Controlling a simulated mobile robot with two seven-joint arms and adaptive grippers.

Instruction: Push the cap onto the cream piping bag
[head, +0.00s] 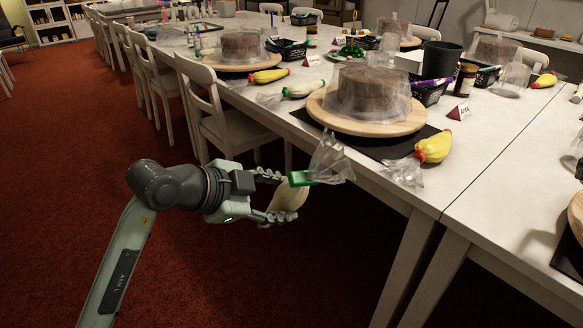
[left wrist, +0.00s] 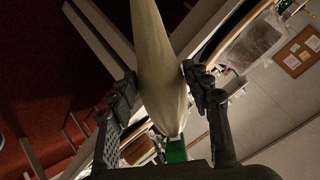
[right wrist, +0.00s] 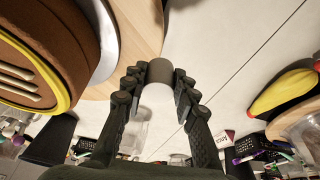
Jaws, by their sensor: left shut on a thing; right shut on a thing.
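My left gripper (head: 277,198) is shut on a cream piping bag (head: 292,195), held in front of the table's edge. The bag has a green band (head: 301,178) and a clear, flared plastic end (head: 331,160). In the left wrist view the pale bag (left wrist: 162,65) runs between the fingers, with the green part (left wrist: 176,151) toward the palm. My right gripper (right wrist: 158,82) is shut on a short cylinder (right wrist: 160,72), dark grey at one end and pale at the other, which looks like the cap. The right gripper is not in the head view. The bag's tip is not clear there.
The long white table (head: 500,125) holds cakes under clear covers on wooden turntables (head: 368,122). A yellow piping bag (head: 434,147) lies near its front edge. White chairs (head: 225,125) stand along the left. In the right wrist view a brown cake (right wrist: 45,50) is close by.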

